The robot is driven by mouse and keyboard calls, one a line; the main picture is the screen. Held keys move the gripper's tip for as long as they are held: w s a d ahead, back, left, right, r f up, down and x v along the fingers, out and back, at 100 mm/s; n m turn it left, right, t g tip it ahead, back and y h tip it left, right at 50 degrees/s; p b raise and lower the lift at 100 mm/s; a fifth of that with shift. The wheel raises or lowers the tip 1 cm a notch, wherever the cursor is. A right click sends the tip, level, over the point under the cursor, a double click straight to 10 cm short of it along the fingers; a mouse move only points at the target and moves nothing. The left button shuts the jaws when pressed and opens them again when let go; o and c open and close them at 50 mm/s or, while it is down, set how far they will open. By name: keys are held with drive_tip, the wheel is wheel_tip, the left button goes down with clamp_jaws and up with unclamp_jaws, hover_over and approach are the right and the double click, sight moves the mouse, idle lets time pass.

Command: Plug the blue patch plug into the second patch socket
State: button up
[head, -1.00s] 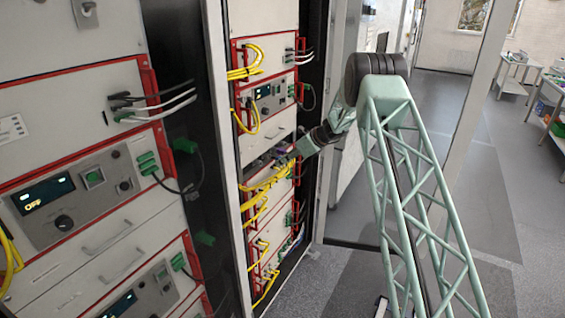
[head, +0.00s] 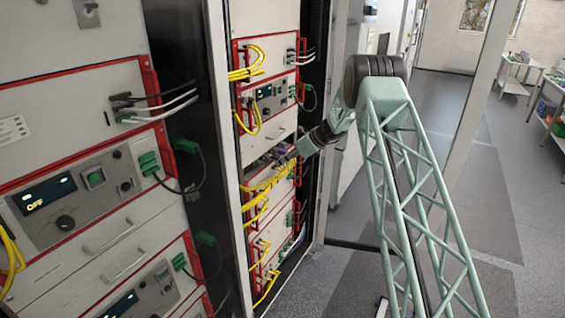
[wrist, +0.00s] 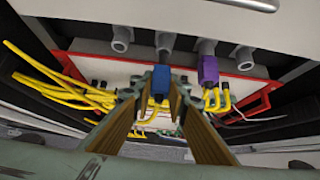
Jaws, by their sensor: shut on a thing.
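The blue patch plug (wrist: 161,80) is held upright between the fingertips of my gripper (wrist: 158,92) in the wrist view. A row of grey round sockets runs above it. The second socket from the left (wrist: 164,43) is directly in line with the plug's upper end. The two look very close or touching; I cannot tell whether the plug is inside. A purple plug (wrist: 208,70) sits at the third socket, just right of my gripper. In the head view my gripper (head: 284,160) reaches into the middle rack, and the blue plug is too small to make out.
Yellow cables (wrist: 62,88) bunch left of my gripper, and more hang below the purple plug. A red-framed panel (wrist: 255,98) lies behind. In the head view a nearer rack (head: 85,190) stands at left, and the floor at right is open.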

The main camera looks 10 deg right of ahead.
sight(279, 157)
drive_tip(key=shift+w+a+p, duration=0.35)
drive_tip(key=shift+w+a, duration=0.75)
drive_tip(key=shift+a, duration=0.05)
idle(3.8)
drive_tip(key=o, duration=0.7)
drive_tip(key=shift+o, duration=0.2)
drive_tip(key=shift+d+r, duration=0.1)
drive_tip(key=v, duration=1.1)
drive_tip(key=shift+s+d+r, duration=0.2)
drive_tip(key=shift+s+r, duration=0.05)
drive_tip(key=shift+r, duration=0.05)
